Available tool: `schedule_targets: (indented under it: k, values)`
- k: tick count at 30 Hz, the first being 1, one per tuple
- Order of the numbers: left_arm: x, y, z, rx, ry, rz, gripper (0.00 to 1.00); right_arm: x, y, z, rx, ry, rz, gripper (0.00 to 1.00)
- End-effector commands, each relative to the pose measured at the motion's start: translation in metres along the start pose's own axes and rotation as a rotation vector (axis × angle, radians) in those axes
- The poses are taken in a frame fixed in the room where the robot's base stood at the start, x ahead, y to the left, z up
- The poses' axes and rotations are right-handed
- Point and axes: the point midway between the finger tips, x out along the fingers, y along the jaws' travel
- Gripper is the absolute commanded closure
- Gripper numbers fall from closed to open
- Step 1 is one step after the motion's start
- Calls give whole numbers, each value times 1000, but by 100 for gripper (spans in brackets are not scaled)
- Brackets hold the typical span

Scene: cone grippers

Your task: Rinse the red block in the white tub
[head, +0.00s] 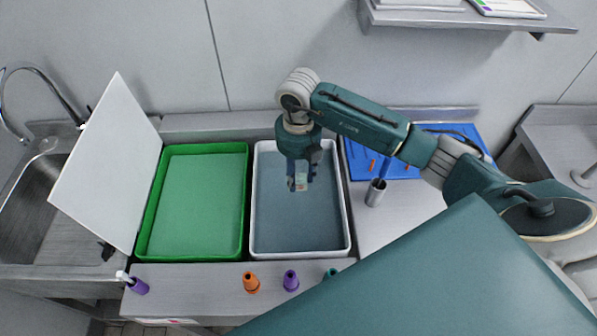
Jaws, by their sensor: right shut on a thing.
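The white tub (347,226) stands in the middle of the counter, with a flat blue-grey inside. My right gripper (301,184) points down over the back half of the tub. It is shut on a small pale thing (301,182), mostly hidden by the dark fingers. I cannot tell whether it touches the tub's inside or hangs above it. No clearly red block shows anywhere. My left gripper is not in view.
A green tray (241,220) sits directly left of the tub. A white panel (108,165) leans by the sink (40,190). A blue mat (355,165) and metal cup (375,193) are right. Orange (250,282) and purple (290,280) cone pieces line the front.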

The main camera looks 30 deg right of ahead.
Motion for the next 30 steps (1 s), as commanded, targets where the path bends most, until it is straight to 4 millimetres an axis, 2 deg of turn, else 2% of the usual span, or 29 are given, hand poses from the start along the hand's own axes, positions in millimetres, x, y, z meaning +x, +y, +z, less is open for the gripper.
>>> schedule_targets:
  k: [1, 21, 30]
  values:
    - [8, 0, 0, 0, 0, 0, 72, 9, 0, 0, 0, 1, 1, 91]
    - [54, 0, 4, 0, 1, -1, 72, 77, 0, -1, -1, 1, 0, 91]
    - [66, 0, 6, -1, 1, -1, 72, 94, 0, 0, -1, 0, 1, 91]
